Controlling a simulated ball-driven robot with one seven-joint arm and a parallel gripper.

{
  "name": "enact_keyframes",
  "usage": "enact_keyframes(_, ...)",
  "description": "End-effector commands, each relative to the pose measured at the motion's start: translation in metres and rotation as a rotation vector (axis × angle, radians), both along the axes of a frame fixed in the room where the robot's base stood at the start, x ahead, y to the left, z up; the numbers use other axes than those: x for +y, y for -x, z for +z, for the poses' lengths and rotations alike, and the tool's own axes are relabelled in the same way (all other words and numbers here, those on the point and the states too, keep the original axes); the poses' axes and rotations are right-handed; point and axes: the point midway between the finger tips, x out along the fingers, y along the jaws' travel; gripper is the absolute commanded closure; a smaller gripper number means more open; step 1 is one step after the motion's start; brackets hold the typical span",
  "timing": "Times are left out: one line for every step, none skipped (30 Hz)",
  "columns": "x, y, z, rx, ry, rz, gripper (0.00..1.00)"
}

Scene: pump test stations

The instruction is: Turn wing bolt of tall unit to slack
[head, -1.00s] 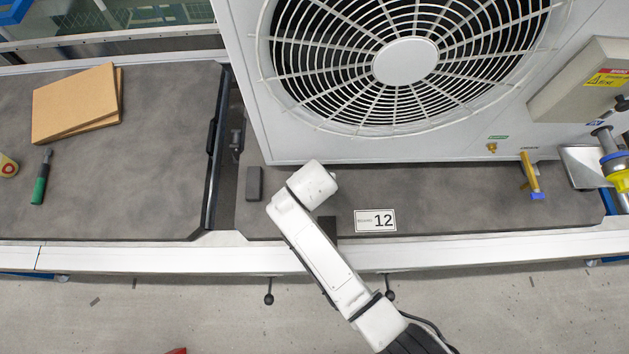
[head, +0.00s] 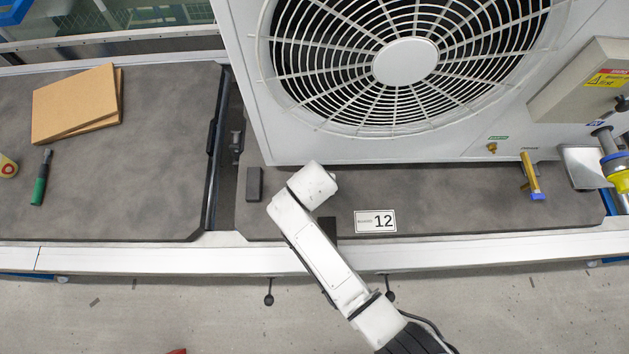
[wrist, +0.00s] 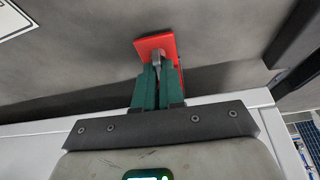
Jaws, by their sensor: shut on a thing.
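The tall unit (head: 300,150) is the big white housing with a round fan grille at the back of the bench in the head view. In the wrist view my gripper (wrist: 158,82) has its two green fingers closed on a small grey wing bolt (wrist: 157,60). The wing bolt stands against a red plate (wrist: 152,44); the fingers cover much of it. In the head view my white arm hides the gripper and the bolt.
A brass-coloured part with a blue end (head: 531,177) is at right. Cardboard sheets (head: 75,105) and a green-handled tool (head: 41,180) lie on the left bench.

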Motion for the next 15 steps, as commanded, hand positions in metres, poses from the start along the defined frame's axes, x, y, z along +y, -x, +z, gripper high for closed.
enact_keyframes(0.0000, 0.0001, 0.0000, 0.000, 0.000, 0.000, 1.00)
enact_keyframes(0.0000, 0.0001, 0.0000, 0.000, 0.000, 0.001, 1.00)
enact_keyframes(-0.0001, 0.0001, 0.0001, 0.000, 0.000, 0.001, 1.00)
enact_keyframes(-0.0001, 0.0002, 0.0001, 0.000, 0.000, 0.003, 1.00)
enact_keyframes(-0.0002, 0.0002, 0.0002, 0.000, 0.000, 0.005, 1.00)
enact_keyframes(-0.0003, 0.0002, 0.0004, 0.000, 0.000, 0.011, 1.00)
enact_keyframes(-0.0005, 0.0002, 0.0005, 0.001, 0.001, 0.017, 1.00)
enact_keyframes(-0.0006, 0.0002, 0.0007, 0.001, 0.000, 0.024, 1.00)
enact_keyframes(-0.0006, 0.0002, 0.0008, 0.001, 0.000, 0.035, 1.00)
enact_keyframes(-0.0006, 0.0003, 0.0010, 0.001, -0.001, 0.046, 1.00)
enact_keyframes(-0.0006, 0.0003, 0.0011, 0.001, -0.001, 0.058, 1.00)
enact_keyframes(-0.0007, 0.0004, 0.0014, 0.001, 0.000, 0.078, 1.00)
enact_keyframes(-0.0009, 0.0005, 0.0016, 0.001, 0.001, 0.093, 1.00)
enact_keyframes(-0.0011, 0.0004, 0.0017, 0.001, 0.001, 0.111, 1.00)
enact_keyframes(-0.0012, 0.0003, 0.0019, 0.001, 0.000, 0.138, 1.00)
